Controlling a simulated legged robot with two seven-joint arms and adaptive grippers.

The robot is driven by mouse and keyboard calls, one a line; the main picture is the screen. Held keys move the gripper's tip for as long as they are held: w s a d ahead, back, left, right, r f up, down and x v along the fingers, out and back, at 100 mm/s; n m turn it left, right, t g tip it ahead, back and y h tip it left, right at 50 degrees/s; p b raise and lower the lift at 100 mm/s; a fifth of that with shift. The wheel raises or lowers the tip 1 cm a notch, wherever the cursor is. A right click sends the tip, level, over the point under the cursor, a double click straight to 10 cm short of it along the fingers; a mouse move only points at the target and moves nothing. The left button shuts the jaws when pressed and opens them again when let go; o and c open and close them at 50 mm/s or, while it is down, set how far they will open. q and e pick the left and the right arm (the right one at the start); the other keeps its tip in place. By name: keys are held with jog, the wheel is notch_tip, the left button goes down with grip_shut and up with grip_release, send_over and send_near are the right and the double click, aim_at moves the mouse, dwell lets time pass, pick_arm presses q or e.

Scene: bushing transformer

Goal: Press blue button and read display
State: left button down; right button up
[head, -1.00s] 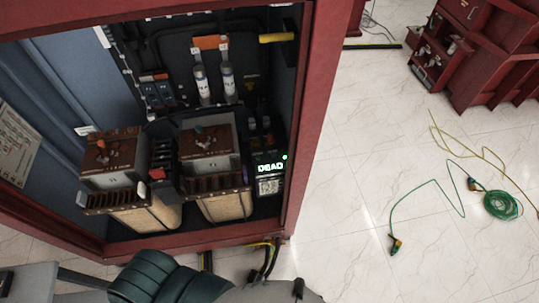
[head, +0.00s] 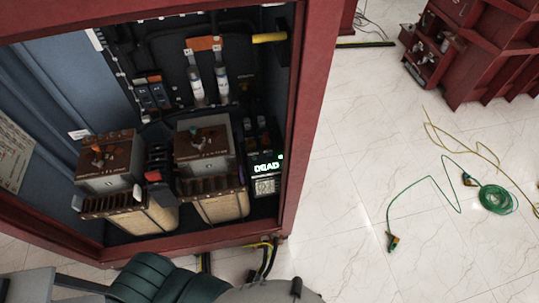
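A pale square panel (head: 265,186) with fine markings sits just below the display. I cannot make out a separate blue button near the display. Two small blue-fronted parts (head: 153,93) are on the back wall of the cabinet, left of two white cylinders (head: 195,89). Neither of my grippers shows, and nothing touches the display.
Two brown-topped blocks (head: 205,141) with coils stand left of the display. A yellow bar (head: 269,38) juts out at the upper right inside. A green cable coil (head: 497,199) and yellow cable lie on the white floor right. Red equipment (head: 480,50) stands at upper right.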

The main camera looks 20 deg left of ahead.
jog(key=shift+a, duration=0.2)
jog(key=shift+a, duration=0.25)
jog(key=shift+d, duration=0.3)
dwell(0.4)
